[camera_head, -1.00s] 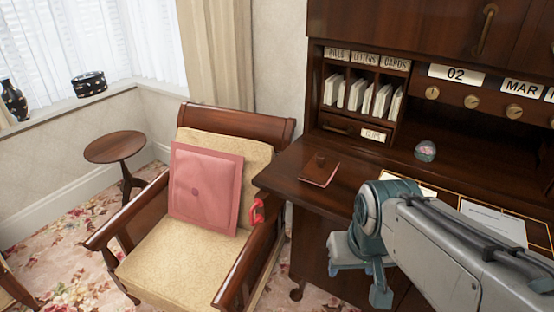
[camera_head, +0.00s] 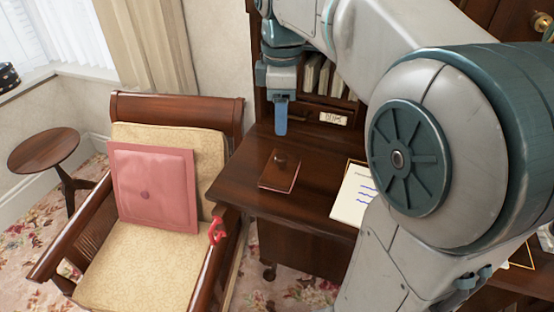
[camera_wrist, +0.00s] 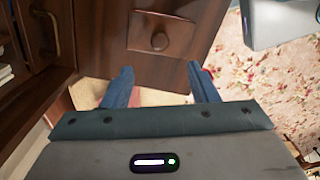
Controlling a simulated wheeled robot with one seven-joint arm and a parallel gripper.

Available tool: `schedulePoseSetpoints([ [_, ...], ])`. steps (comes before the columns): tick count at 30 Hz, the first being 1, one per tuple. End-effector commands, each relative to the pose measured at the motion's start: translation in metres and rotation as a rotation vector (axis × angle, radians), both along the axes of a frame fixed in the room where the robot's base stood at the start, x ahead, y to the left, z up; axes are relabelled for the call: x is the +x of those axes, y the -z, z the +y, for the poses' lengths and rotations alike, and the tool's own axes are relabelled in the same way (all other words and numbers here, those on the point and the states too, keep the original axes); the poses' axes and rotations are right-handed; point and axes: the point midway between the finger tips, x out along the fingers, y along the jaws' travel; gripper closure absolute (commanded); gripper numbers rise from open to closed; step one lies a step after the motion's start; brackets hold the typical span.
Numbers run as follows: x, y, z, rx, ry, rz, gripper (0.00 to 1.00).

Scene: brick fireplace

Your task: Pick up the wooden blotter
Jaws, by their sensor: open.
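The wooden blotter (camera_head: 279,171) is a small reddish-brown block with a dark round knob. It lies flat on the desk top (camera_head: 325,170), near the left edge. In the wrist view the blotter (camera_wrist: 145,24) shows from above, knob in its middle, beyond my fingertips. My gripper (camera_head: 281,118) points down above the back of the desk, behind the blotter and apart from it. In the wrist view its two blue fingers (camera_wrist: 160,85) are spread with nothing held between them. Only part of the gripper shows in the head view.
An armchair (camera_head: 155,262) with a pink cushion (camera_head: 152,190) stands left of the desk. A written sheet (camera_head: 350,200) lies right of the blotter. Cubbyholes with papers (camera_head: 318,75) rise at the desk's back. My arm hides the desk's right side.

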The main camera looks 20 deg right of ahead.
Motion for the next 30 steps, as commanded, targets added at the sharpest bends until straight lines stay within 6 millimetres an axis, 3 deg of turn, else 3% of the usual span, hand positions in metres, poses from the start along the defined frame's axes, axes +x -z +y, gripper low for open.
schedulePoseSetpoints([
  [3, -0.001, 0.027, 0.000, 0.000, 0.000, 0.004, 0.46],
  [9, 0.000, 0.059, 0.000, 0.000, 0.003, 0.002, 0.46],
  [16, 0.000, 0.075, 0.000, 0.000, 0.003, 0.003, 0.46],
  [24, 0.001, 0.113, -0.001, 0.000, 0.004, 0.003, 0.46],
  [30, 0.002, 0.120, -0.001, 0.000, 0.004, -0.001, 0.46],
])
